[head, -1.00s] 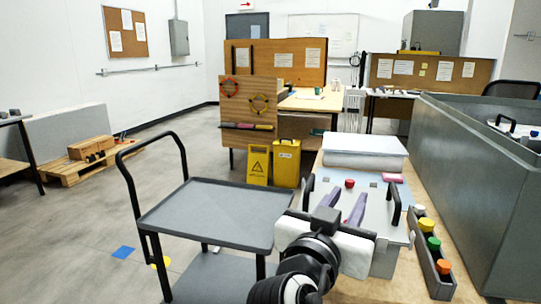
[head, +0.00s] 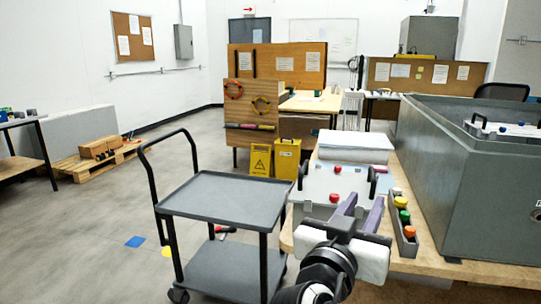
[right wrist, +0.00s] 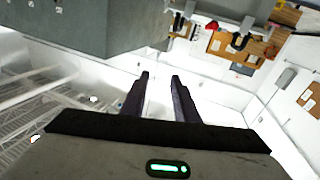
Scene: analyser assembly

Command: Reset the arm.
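My right gripper (head: 363,203) reaches in from the bottom of the head view, its two purple-grey fingers apart with nothing between them. The fingers also show in the right wrist view (right wrist: 160,80), again with an empty gap. In the head view they overlap the front of the grey analyser box (head: 318,186) on the wooden table; I cannot tell their distance from it. The box has red knobs (head: 334,198) and black handles on its top. My left gripper is not in view.
A grey cart (head: 225,198) stands left of the table (head: 430,258). A tray of coloured caps (head: 402,218) lies right of the box, beside a large grey machine (head: 470,150). White boxes (head: 355,143) stand behind.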

